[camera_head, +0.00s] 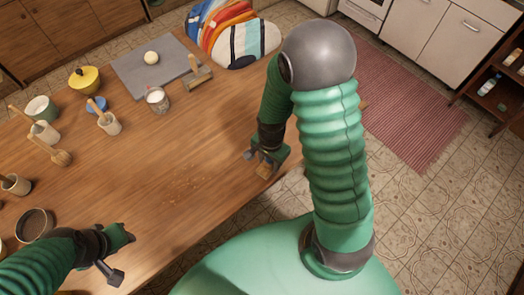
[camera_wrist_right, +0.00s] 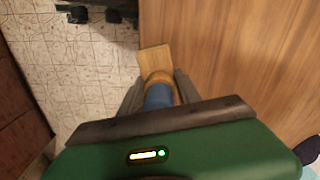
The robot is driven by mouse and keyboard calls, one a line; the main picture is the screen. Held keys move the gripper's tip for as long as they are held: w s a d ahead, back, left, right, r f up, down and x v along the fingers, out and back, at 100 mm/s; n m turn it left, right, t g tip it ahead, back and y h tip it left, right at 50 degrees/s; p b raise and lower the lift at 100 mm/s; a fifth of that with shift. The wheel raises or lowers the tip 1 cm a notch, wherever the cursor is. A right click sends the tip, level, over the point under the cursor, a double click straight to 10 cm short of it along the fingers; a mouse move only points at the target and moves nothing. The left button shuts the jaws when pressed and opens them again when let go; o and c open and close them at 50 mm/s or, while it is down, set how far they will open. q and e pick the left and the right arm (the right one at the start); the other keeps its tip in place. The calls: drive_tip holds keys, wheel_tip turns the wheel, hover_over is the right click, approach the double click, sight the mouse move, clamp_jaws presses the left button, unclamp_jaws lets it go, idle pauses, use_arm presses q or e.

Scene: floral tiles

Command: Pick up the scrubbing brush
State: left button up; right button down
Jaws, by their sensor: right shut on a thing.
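My right gripper (camera_head: 262,160) is at the table's right edge in the head view. It is shut on a small brush-like thing, which I take to be the scrubbing brush (camera_head: 265,171). In the right wrist view the brush (camera_wrist_right: 153,59) has a flat, light wooden end, a rounded tan part and a blue part between the two fingers (camera_wrist_right: 158,88). Its bristles cannot be made out. My left gripper (camera_head: 122,238) is over the table's near left part, away from the brush; its finger opening is unclear.
The wooden table (camera_head: 170,190) is bare in the middle. A red rug (camera_head: 410,105) lies on the tiled floor.

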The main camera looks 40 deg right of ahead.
drive_tip(key=s+p, duration=0.7)
drive_tip(key=s, duration=0.1)
drive_tip(key=shift+a+r, duration=0.3)
drive_tip(key=shift+r, duration=0.05)
drive_tip(key=c, duration=1.5)
unclamp_jaws()
drive_tip(key=shift+c, duration=0.2)
clamp_jaws()
